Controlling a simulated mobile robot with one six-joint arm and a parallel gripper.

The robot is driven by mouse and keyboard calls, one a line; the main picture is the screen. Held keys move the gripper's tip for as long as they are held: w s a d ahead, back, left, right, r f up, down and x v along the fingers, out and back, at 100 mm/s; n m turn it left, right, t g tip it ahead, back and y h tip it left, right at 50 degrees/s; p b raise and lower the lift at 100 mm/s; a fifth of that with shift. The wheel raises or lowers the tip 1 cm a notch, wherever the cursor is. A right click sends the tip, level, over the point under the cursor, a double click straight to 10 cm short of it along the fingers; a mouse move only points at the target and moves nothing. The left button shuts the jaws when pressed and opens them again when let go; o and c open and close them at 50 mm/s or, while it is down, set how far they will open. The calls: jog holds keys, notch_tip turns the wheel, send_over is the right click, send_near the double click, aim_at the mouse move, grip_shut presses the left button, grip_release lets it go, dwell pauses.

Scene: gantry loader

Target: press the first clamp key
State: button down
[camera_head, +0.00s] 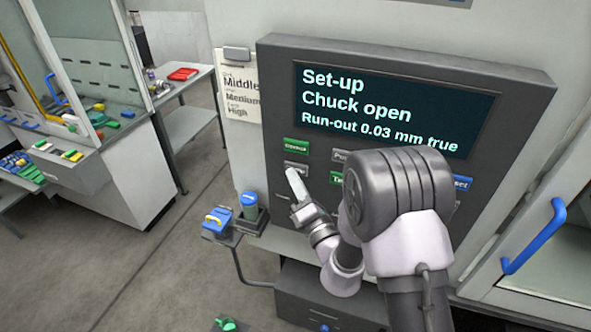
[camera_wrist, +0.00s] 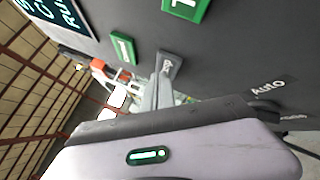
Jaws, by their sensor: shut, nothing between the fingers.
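The dark control panel (camera_head: 410,62) carries several keys below its screen. A green key (camera_head: 295,146) is at the upper left of the key rows, and a grey key (camera_head: 296,168) sits just below it. Their small labels are too blurred to tell which is the first clamp key. My gripper (camera_head: 292,177) is shut and empty, its tips at the grey key and partly covering it. In the wrist view my gripper (camera_wrist: 150,92) reaches toward the grey key (camera_wrist: 169,67), with the green key (camera_wrist: 123,48) to its left. I cannot tell whether the tips touch.
The screen (camera_head: 395,105) reads "Set-up, Chuck open, Run-out 0.03 mm true". My arm hides the keys at the middle right. A small holder with a blue-green cylinder (camera_head: 249,205) stands left of the panel. A blue door handle (camera_head: 534,237) is at the right.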

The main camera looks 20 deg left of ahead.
jog(key=shift+s, duration=0.55)
jog(key=s, duration=0.1)
jog(key=s+b, duration=0.1)
jog(key=s, duration=0.1)
jog(key=s+b, duration=0.1)
jog(key=s, duration=0.1)
jog(key=shift+a, duration=0.25)
dwell(0.4)
